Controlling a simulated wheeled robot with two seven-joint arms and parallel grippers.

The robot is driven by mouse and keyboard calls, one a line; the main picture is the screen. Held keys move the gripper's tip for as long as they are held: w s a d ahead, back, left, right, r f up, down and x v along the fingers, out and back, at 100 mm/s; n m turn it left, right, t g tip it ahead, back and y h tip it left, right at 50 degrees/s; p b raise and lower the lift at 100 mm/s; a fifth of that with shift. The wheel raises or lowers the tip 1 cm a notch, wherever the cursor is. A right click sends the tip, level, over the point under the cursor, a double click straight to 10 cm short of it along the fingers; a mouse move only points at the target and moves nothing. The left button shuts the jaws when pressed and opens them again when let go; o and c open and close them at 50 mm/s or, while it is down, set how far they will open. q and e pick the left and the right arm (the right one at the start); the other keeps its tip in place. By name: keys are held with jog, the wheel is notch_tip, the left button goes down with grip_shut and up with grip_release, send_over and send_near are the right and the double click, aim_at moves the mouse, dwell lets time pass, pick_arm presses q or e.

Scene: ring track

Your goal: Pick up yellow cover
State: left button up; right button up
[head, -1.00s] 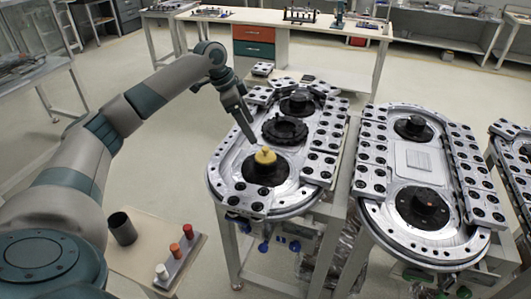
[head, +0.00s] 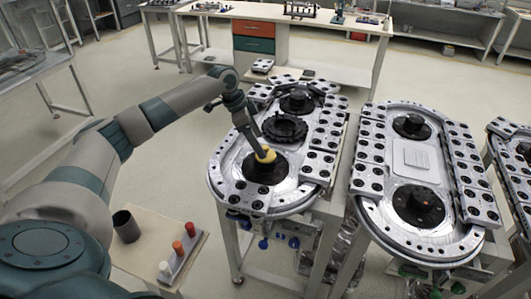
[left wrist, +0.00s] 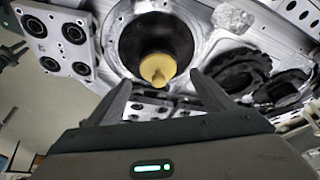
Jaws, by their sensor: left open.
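The yellow cover (head: 266,156) sits on the black round hub (head: 265,169) at the near end of the left ring track. My left gripper (head: 262,150) is right at the cover, its fingers pointing down and partly hiding it. In the left wrist view, the yellow cover (left wrist: 157,68) lies ahead, between and beyond the two spread fingers (left wrist: 158,88). The left gripper is open, and nothing is held in it. Whether a finger touches the cover cannot be told. My right gripper is not in view.
A second ring track (head: 420,240) stands to the right, with a gap between them. A low table at lower left holds a dark cup (head: 126,226) and a rack with white, orange and red pieces (head: 178,254). A black toothed ring (head: 284,128) lies behind the cover.

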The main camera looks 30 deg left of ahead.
pick_arm(q)
jog(key=p+x, duration=0.1)
jog(key=x, duration=0.2)
jog(key=shift+s+d, duration=0.15)
jog(key=shift+f+p, duration=0.3)
jog(key=shift+f, duration=0.1)
jog(key=c, duration=1.1)
